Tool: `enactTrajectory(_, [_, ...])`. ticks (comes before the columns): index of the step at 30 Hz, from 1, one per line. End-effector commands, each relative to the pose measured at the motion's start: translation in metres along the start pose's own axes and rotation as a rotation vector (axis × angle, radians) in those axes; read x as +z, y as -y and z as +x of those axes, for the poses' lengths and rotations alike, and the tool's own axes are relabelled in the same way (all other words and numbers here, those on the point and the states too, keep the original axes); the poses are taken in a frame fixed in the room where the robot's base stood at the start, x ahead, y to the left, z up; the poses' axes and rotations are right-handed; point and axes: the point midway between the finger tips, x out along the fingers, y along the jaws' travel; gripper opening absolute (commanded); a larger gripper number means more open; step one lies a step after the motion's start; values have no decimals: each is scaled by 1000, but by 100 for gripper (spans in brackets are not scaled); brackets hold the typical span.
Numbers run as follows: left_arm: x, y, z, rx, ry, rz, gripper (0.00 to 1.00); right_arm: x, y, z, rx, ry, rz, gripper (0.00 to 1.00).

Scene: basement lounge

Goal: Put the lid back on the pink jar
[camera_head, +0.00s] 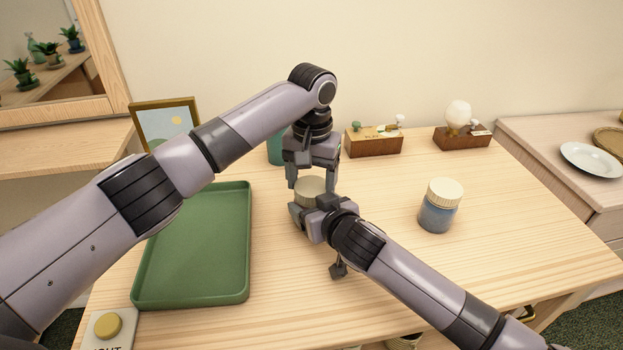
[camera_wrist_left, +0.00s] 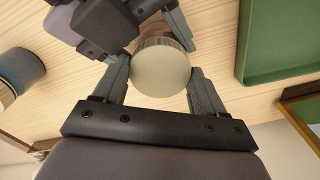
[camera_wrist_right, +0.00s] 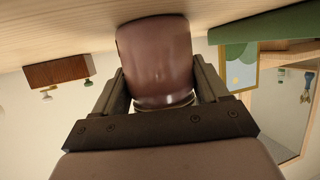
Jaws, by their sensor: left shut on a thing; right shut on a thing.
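The pink jar (camera_wrist_right: 157,60) shows as a dull pinkish-brown body in the right wrist view. My right gripper (camera_head: 304,212) is shut around its sides at the table; in the head view this gripper mostly hides the jar. The round cream lid (camera_wrist_left: 161,70) lies between the fingers of my left gripper (camera_wrist_left: 158,82), which points down from above and is shut on it. In the head view the lid (camera_head: 311,186) is directly over the jar, between the two grippers. I cannot tell whether it is seated on the rim or slightly above it.
A blue jar with a cream lid (camera_head: 438,207) stands at right. An empty green tray (camera_head: 193,250) lies at left, with a yellow button (camera_head: 107,326) in front. A picture frame (camera_head: 166,122), a teal object (camera_head: 276,148) and two wooden blocks (camera_head: 374,143) (camera_head: 462,137) stand behind.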

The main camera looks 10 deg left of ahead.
Motion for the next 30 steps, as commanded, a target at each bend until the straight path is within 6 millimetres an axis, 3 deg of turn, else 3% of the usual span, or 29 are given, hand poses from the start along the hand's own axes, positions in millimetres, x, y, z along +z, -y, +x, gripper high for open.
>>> enactTrajectory(1, [0, -1, 0, 1, 0, 1, 74, 4, 1, 0, 0, 8, 0, 0])
enactTrajectory(3, [0, -1, 0, 1, 0, 1, 97, 4, 1, 0, 0, 8, 0, 0])
enactTrajectory(4, [0, -1, 0, 1, 0, 1, 100, 4, 1, 0, 0, 8, 0, 0])
enactTrajectory(14, [0, -2, -6, 3, -2, 1, 100, 4, 1, 0, 0, 8, 0, 0])
enactTrajectory(30, [0, -1, -106, 1, -4, -1, 100, 4, 1, 0, 0, 8, 1, 0])
